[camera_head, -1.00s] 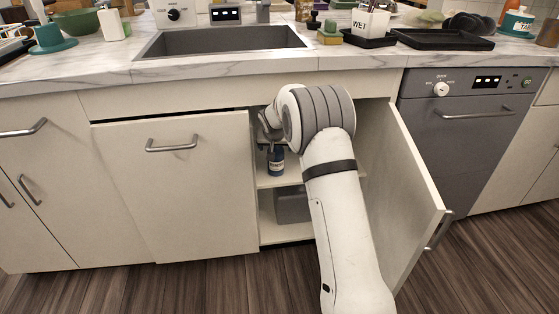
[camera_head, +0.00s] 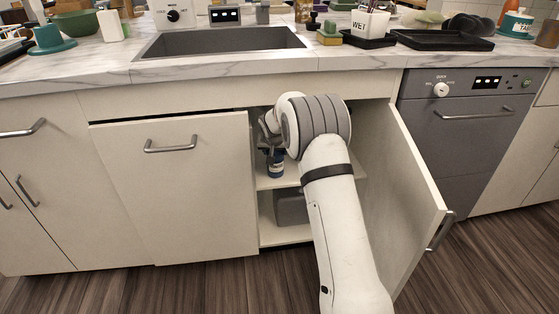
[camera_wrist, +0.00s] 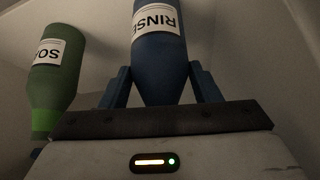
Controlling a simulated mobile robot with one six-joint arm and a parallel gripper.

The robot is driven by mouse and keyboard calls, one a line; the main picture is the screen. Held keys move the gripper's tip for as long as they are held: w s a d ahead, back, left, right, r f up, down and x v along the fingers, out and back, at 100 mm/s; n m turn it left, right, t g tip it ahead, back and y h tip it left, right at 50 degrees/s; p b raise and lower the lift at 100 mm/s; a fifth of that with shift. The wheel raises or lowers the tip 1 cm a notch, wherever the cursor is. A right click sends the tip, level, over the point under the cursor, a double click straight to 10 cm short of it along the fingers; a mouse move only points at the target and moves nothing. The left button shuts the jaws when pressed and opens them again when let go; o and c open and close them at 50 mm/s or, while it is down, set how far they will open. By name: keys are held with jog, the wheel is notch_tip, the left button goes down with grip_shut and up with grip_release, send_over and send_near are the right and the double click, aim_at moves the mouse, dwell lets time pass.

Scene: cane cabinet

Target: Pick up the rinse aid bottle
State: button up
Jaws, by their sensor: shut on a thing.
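The rinse aid bottle is blue with a white label reading "RINSE", and it fills the upper middle of the wrist view (camera_wrist: 160,68). My gripper (camera_wrist: 163,88) is shut on it, with one dark blue finger on each side of the bottle. In the head view the lower part of the bottle (camera_head: 275,167) shows at the cabinet shelf, below my gripper (camera_head: 273,145). My arm covers much of the cabinet opening. I cannot tell whether the bottle's base touches the shelf.
A green soap bottle (camera_wrist: 53,85) stands close to the left in the wrist view. The right cabinet door (camera_head: 405,205) is swung open, and the left door (camera_head: 175,190) is beside the opening. A grey box (camera_head: 290,207) sits on the lower level under the shelf (camera_head: 280,181).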

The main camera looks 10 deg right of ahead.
jog(key=c, duration=0.6)
jog(key=shift+c, duration=0.4)
jog(key=shift+r, duration=0.2)
